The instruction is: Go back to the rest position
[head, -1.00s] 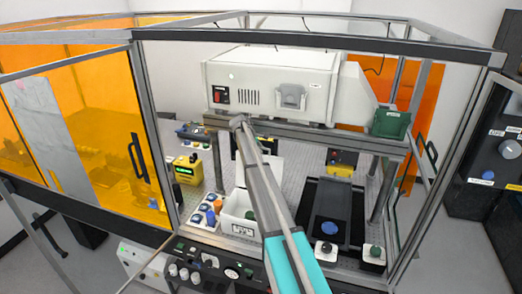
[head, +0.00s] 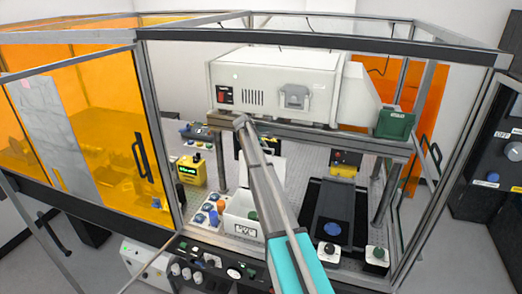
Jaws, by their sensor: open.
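My arm reaches up from the bottom centre of the head view, with a teal band low down and a grey link that ends at a joint in front of the shelf edge. I cannot make out my gripper's fingers; the gripper is not visible in this view. An open white box (head: 238,226) with a label and a raised lid stands just left of my arm, with a green item inside partly hidden by the arm. The dark stage (head: 321,237) with a blue disc (head: 332,229) lies to the right of the arm.
A metal-framed enclosure with an orange door (head: 97,140) surrounds the bench. A white instrument (head: 265,82) sits on the shelf above. A green container (head: 395,124) is at the shelf's right end. A yellow meter (head: 192,170) and a control panel (head: 215,264) with knobs are left.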

